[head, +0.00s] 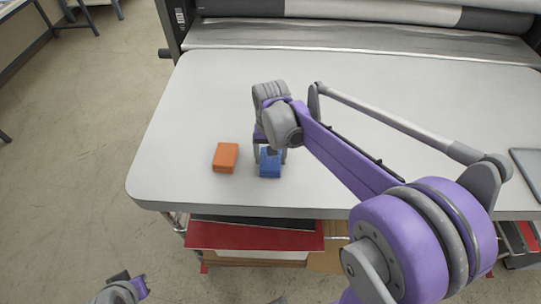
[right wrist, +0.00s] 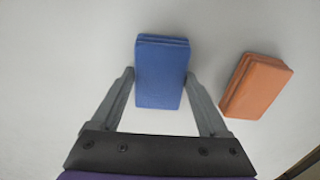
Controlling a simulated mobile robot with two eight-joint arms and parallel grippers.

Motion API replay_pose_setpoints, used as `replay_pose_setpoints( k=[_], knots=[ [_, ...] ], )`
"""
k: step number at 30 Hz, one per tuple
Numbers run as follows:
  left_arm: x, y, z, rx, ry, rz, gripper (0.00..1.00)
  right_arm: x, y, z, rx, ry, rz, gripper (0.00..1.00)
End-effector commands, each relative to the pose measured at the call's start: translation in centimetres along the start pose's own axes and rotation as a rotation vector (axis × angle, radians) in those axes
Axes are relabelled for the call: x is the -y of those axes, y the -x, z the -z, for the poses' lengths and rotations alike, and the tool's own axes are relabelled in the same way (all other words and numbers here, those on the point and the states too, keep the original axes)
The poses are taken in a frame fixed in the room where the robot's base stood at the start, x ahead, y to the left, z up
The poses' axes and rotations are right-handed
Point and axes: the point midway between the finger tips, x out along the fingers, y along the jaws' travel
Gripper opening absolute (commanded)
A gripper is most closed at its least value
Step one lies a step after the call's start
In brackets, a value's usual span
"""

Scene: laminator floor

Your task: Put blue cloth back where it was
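The blue cloth (head: 270,164) is a folded block near the front edge of the pale table. It shows upright in the middle of the right wrist view (right wrist: 161,75). My right gripper (head: 270,157) points down over it, one finger on each side. In the right wrist view the fingertips (right wrist: 160,76) lie close along both long sides of the cloth. I cannot tell whether they press on it or stand just clear, nor whether the cloth rests on the table. Part of my left arm with its gripper (head: 119,279) shows at the bottom left, its fingers unclear.
An orange folded cloth (head: 225,157) lies just left of the blue one; the right wrist view shows it on the right (right wrist: 257,86). The table (head: 190,110) is bare to the left. Laminator rollers (head: 360,42) run along the back. A red sheet (head: 230,236) lies below the table.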

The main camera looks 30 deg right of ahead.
Motion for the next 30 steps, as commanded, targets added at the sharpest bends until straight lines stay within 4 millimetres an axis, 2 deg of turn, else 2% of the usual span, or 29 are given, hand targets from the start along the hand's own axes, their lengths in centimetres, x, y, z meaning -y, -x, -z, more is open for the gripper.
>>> replay_pose_setpoints(
  k=[1,3,10,14,17,27,30],
  knots=[
    [0.0,0.0,0.0,0.0,0.0,0.0,0.0,0.0,0.0,0.0,0.0,0.0,0.0,0.87],
    [0.0,0.0,0.0,0.0,0.0,0.0,0.0,0.0,0.0,0.0,0.0,0.0,0.0,1.0],
    [0.0,0.0,0.0,0.0,0.0,0.0,0.0,0.0,0.1,0.0,0.0,0.0,0.0,1.0],
    [0.0,0.3,0.3,-0.003,0.0,0.0,0.0,0.0,0.9,0.0,-0.001,0.0,0.0,1.0],
    [0.0,0.3,0.4,-0.004,0.0,0.0,0.0,0.0,2.4,0.0,-0.001,0.0,0.0,1.0],
    [0.0,0.7,0.8,-0.007,0.0,0.0,0.0,0.0,9.6,0.0,-0.001,0.0,0.0,1.0],
    [0.0,0.7,0.8,-0.007,0.0,0.0,0.0,0.0,11.0,0.0,0.0,0.0,0.0,1.0]
  ],
)
